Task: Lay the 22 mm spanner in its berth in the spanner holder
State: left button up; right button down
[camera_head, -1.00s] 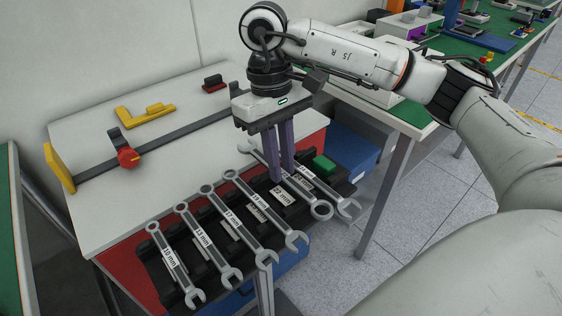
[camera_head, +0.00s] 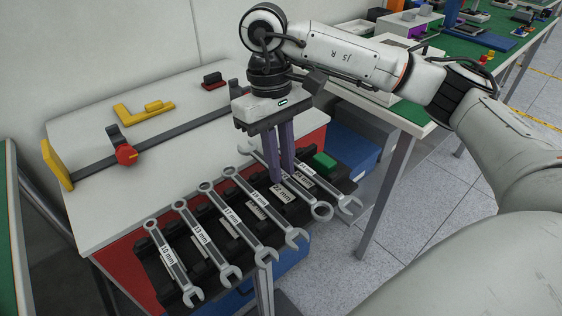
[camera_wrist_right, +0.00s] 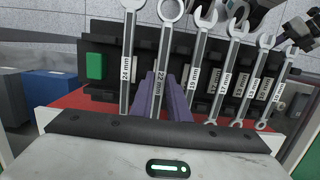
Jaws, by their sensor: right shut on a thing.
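My right gripper (camera_head: 282,172) is shut on the 22 mm spanner (camera_head: 321,211), over the right part of the black spanner holder (camera_head: 152,262). The right wrist view shows the grey spanner's shaft and 22 mm label (camera_wrist_right: 160,92) between the purple fingers (camera_wrist_right: 166,98). Its ring end points to the holder's front. I cannot tell whether the held spanner touches the holder. My left gripper is not in view.
The 19 mm (camera_head: 262,204), 17 mm (camera_head: 232,215), 13 mm (camera_head: 200,238) and 10 mm (camera_head: 168,256) spanners lie in the holder to the left. A green block (camera_head: 324,162) sits at its right end. The white tabletop (camera_head: 185,160) behind bears a grey rail with a red knob (camera_head: 126,155).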

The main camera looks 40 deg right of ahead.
jog(key=shift+f+b, duration=0.8)
jog(key=shift+f, duration=0.2)
jog(key=shift+r, duration=0.4)
dwell(2.1)
jog(key=shift+f+b, duration=0.4)
jog(key=shift+b, duration=0.2)
jog(key=shift+r, duration=0.1)
jog(key=c, duration=1.6)
grip_release()
